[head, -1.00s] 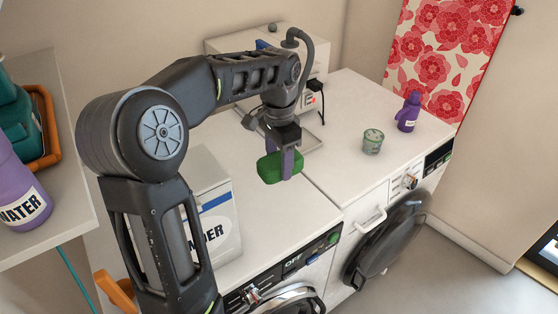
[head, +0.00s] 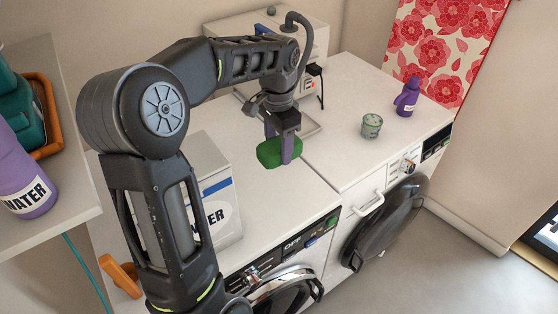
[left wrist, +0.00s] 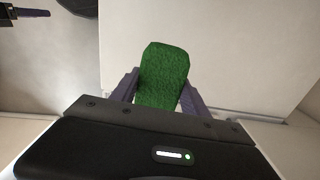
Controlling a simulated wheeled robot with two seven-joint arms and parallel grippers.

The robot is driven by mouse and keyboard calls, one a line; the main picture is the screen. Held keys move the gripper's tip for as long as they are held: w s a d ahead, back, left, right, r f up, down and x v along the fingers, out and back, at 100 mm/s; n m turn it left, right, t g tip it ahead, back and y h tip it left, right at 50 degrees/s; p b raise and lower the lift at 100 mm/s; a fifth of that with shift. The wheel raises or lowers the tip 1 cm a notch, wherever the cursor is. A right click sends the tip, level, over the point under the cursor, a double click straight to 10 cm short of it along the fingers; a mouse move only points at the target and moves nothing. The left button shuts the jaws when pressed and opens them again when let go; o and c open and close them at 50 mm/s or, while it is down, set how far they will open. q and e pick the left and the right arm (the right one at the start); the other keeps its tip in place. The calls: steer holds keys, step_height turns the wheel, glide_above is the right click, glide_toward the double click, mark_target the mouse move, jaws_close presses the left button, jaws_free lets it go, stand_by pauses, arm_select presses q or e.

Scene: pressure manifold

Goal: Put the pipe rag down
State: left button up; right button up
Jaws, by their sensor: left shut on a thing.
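The pipe rag appears to be the green, rounded, cloth-like block (head: 270,153); it also shows in the left wrist view (left wrist: 162,72). My left gripper (head: 283,150) reaches down over the white machine top (head: 255,205) with its purple fingers shut on the green rag. In the left wrist view the fingers lie on both sides of the rag. The rag is at or just above the machine top; I cannot tell whether it touches. My right gripper is not in view.
A white powder box (head: 215,205) stands left of the gripper. A white coffee-machine-like unit (head: 300,45) is behind it. A green cup (head: 371,126) and a purple bottle (head: 407,97) stand on the right machine. The top in front of the rag is clear.

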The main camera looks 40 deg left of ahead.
arm_select(q)
steer(key=shift+r+p, duration=0.4)
steer(key=shift+f+n, duration=0.15)
steer(key=shift+n, duration=0.15)
steer(key=shift+f, duration=0.15)
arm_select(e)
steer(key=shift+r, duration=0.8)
arm_select(q)
glide_above(278, 182)
steer(key=shift+f+p, duration=0.3)
steer(key=shift+f, duration=2.8)
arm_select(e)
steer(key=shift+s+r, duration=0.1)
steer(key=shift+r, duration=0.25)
arm_select(q)
step_height(278, 182, down, 3)
steer(key=shift+f+p, duration=0.2)
steer(key=shift+p, duration=0.15)
steer(key=shift+f, duration=0.2)
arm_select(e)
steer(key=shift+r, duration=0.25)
